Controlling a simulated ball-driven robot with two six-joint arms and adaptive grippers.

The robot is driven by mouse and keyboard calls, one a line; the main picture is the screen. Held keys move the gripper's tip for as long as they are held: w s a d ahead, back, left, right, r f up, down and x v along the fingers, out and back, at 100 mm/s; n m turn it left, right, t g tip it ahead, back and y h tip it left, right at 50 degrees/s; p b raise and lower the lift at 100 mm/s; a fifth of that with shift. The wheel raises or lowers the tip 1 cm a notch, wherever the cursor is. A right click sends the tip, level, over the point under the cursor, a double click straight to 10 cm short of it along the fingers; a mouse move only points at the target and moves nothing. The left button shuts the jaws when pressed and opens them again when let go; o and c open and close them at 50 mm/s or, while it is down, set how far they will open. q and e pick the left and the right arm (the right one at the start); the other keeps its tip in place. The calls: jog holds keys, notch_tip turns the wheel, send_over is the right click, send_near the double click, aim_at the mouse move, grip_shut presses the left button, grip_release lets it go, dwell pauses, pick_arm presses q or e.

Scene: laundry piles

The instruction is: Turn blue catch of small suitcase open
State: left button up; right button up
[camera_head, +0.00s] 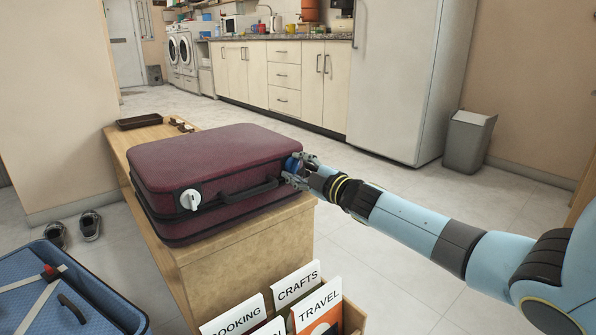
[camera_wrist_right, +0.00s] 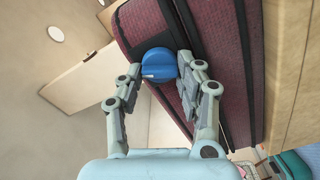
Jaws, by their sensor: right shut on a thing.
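The small burgundy suitcase (camera_head: 210,158) lies flat and closed on a wooden bench. It fills the right part of the right wrist view (camera_wrist_right: 213,50). Its blue catch (camera_head: 291,164) is at the right end of the front side, and it shows as a round blue knob in the wrist view (camera_wrist_right: 158,65). My right gripper (camera_head: 299,171) reaches in from the right and is shut on the blue catch, one finger on each side of it (camera_wrist_right: 170,80). A white catch (camera_head: 190,200) sits at the left end of the same side. My left gripper is not in view.
The wooden bench (camera_head: 240,262) carries the suitcase and a dark tray (camera_head: 139,121) behind it. A box of labelled folders (camera_head: 353,318) stands in front.

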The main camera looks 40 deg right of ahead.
jog(key=n, duration=0.2)
jog(key=shift+s+f+n+b, duration=0.1)
jog(key=shift+f+n+b, duration=0.15)
jog(key=shift+n+b, duration=0.1)
jog(key=shift+n, duration=0.55)
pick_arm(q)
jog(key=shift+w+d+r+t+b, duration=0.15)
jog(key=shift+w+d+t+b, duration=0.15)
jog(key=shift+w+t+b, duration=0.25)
pick_arm(e)
jog(key=shift+n, duration=0.7)
jog(key=o, duration=1.2)
jog(key=shift+r, duration=0.1)
jog(key=shift+c, duration=0.2)
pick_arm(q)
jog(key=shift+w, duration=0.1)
pick_arm(e)
jog(key=s, duration=1.2)
jog(key=shift+d, duration=0.45)
